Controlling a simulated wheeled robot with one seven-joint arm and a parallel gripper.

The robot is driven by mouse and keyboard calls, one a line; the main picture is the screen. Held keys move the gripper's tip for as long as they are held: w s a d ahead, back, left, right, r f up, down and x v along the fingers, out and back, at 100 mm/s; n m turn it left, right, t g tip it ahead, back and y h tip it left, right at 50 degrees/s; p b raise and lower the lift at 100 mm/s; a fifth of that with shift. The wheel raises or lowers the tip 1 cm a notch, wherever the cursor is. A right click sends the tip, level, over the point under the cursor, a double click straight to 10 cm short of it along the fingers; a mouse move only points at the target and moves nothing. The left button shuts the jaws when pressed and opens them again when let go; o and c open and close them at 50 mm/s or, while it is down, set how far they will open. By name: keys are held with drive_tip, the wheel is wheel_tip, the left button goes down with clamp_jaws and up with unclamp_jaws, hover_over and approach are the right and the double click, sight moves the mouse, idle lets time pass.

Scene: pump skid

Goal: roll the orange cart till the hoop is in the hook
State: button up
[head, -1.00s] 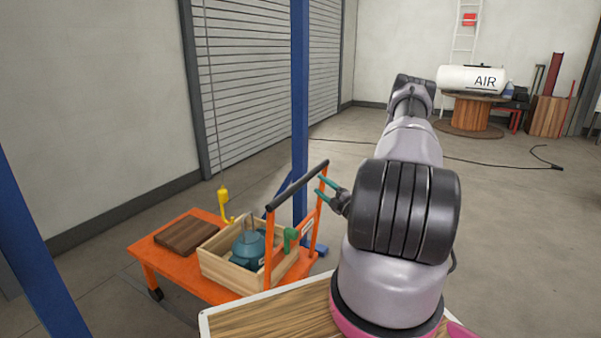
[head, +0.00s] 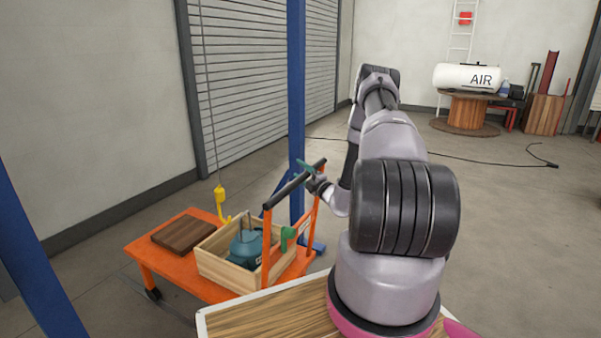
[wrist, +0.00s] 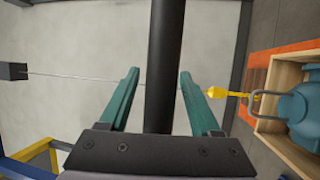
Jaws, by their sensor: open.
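The orange cart (head: 190,229) stands beside the wall, its black push handle (head: 283,193) on the right end. A wooden crate (head: 222,268) on the cart holds a teal pump (head: 246,246) with a thin grey hoop (head: 249,218) on top. The yellow hook (head: 223,203) hangs on a cable left of the hoop, apart from it; the wrist view shows the hook (wrist: 229,94) and the hoop (wrist: 255,104) close together. My gripper (head: 306,168) is at the far part of the handle. In the wrist view its open fingers (wrist: 158,75) straddle the black bar with gaps on both sides.
A brown board (head: 184,235) lies on the cart, and a green part (head: 288,236) is by the crate's right side. Blue posts (head: 297,90) stand behind and at left (head: 35,245). A wood-topped surface (head: 270,318) is in front. Floor at right is mostly open.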

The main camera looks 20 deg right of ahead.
clamp_jaws()
idle(1.3)
